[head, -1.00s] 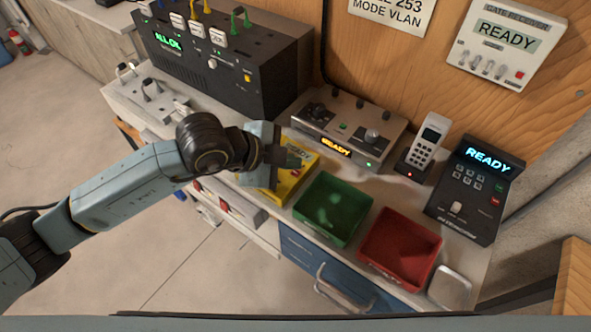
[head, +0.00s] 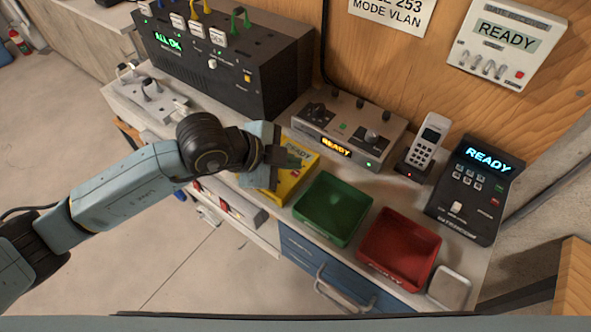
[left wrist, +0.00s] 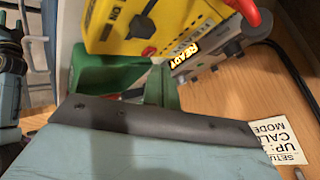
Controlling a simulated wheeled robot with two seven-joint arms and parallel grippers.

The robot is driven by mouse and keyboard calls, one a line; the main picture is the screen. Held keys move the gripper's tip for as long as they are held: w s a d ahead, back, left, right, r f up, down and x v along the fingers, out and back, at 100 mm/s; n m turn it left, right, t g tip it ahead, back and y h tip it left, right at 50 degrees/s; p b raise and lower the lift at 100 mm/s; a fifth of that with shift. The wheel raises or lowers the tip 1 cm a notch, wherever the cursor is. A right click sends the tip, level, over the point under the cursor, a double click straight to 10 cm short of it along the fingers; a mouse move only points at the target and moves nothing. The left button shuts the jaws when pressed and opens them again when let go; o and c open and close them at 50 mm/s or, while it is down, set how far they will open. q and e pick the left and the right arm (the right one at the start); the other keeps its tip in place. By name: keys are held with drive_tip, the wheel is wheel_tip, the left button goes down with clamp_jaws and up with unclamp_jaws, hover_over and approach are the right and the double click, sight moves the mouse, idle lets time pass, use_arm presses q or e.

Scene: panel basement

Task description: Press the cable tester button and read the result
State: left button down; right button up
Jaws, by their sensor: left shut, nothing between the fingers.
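A yellow device (head: 297,184), likely the cable tester, lies on the bench left of the green bin. Its face is partly hidden by my left gripper (head: 288,158), so I cannot make out its button. In the left wrist view the yellow device (left wrist: 138,22) shows a black knob and a red part (left wrist: 243,10). My left gripper is shut and empty, just above the yellow device in the head view; I cannot tell whether it touches. My right gripper is not in view.
A grey unit (head: 322,112) with an amber READY display stands behind. A green bin (head: 315,231) and a red bin (head: 375,276) stand to the right. A handset (head: 428,143), a dark terminal (head: 440,200) reading READY and a black ALL OK panel (head: 270,102) line the back.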

sight(290, 176)
use_arm(q)
drive_tip(key=shift+f, duration=0.1)
drive_tip(key=shift+f, duration=0.3)
drive_tip(key=shift+f+b, duration=0.3)
drive_tip(key=shift+f, duration=0.1)
idle(0.8)
drive_tip(key=shift+r, duration=0.15)
drive_tip(key=shift+r+p, duration=0.65)
drive_tip(key=shift+p, duration=0.25)
drive_tip(key=shift+r, duration=0.1)
wheel_tip(290, 176, up, 5)
drive_tip(key=p, duration=0.5)
